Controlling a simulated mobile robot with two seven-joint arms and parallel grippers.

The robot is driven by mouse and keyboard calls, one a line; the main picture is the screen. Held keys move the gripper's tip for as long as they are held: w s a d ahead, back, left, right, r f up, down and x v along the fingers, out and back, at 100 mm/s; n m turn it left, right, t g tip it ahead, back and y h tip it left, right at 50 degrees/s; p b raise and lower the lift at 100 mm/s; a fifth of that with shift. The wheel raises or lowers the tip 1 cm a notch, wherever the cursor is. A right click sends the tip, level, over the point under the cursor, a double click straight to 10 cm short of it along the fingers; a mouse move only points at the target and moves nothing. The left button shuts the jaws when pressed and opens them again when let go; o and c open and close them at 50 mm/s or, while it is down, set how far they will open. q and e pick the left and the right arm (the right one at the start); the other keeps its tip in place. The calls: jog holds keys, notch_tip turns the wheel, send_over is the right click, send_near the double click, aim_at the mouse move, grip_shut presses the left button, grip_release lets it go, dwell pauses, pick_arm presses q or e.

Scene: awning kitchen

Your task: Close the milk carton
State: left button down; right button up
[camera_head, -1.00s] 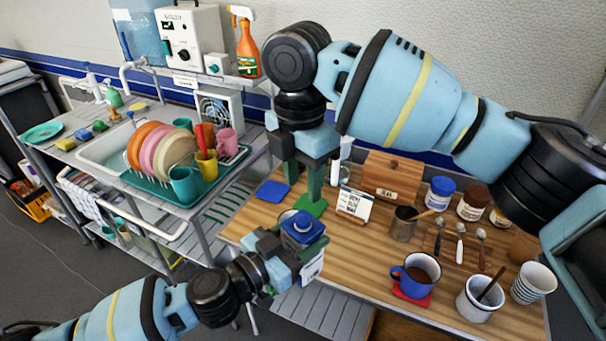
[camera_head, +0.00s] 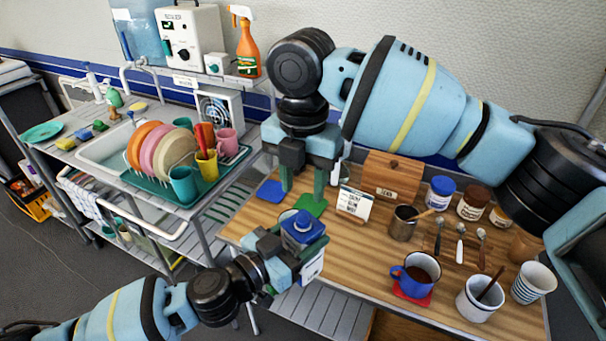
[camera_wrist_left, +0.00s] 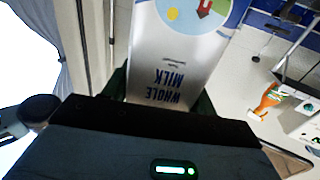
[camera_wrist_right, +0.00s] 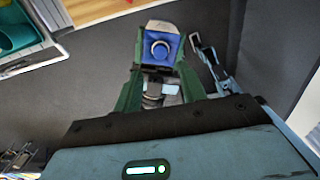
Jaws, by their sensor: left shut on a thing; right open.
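The milk carton (camera_head: 312,265) has a blue top with a small round blue piece (camera_head: 303,217) on it. I cannot tell whether this piece is a cap or a bare spout. My left gripper (camera_head: 290,250) is shut on the carton and holds it at the table's front left edge. The "WHOLE MILK" print on the carton (camera_wrist_left: 180,60) fills the middle of the left wrist view. My right gripper (camera_head: 303,185) is open and empty, fingers down, above and behind the carton. In the right wrist view, the blue top (camera_wrist_right: 160,48) shows beyond the open fingers.
A sign card (camera_head: 354,203), a metal cup (camera_head: 403,226) and a blue mug (camera_head: 415,272) stand to the right. A dish rack (camera_head: 205,190) stands left, across a gap.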

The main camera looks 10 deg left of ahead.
aim_at(303, 219)
jog(key=shift+f, duration=3.45)
jog(key=shift+c, duration=0.3)
grip_shut()
jog(key=shift+m, duration=0.8)
jog(key=m, duration=1.2)
jog(key=shift+m, duration=0.4)
jog(key=m, duration=0.6)
jog(key=shift+m, duration=0.4)
jog(key=m, duration=0.6)
jog(key=shift+m, duration=0.3)
jog(key=shift+o, duration=0.6)
grip_release()
